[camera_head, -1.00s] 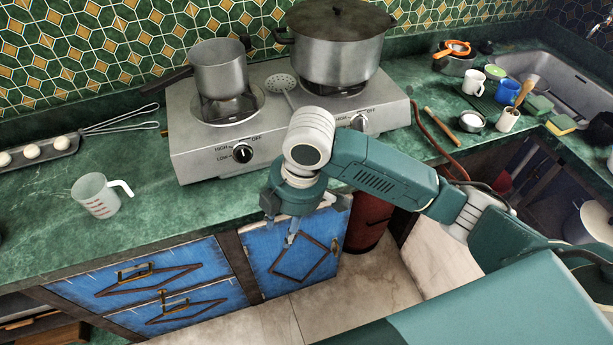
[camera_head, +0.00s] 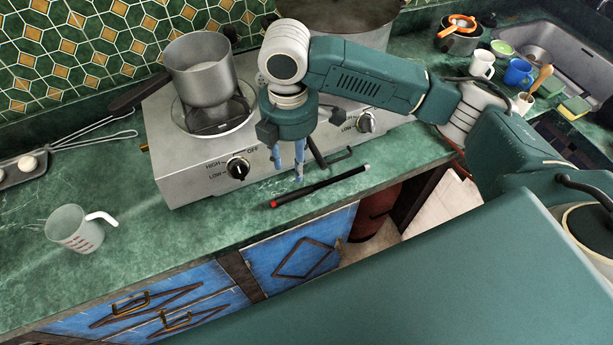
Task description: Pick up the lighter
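The lighter (camera_head: 322,185), a thin black stick with a red left end, lies on the green counter in front of the hotplate (camera_head: 200,180). My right gripper (camera_head: 308,168) points down over the counter at the hotplate's front edge, just behind and above the lighter. Its fingers look spread, with nothing seen between them. The lighter lies free, and I cannot tell whether a fingertip touches it. My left gripper is not in view.
A saucepan (camera_head: 202,72) stands on the left burner; my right arm partly hides a large pot (camera_head: 350,22) behind it. A measuring cup (camera_head: 75,230) stands left. Mugs and the sink are at right. The counter's front edge is close to the lighter.

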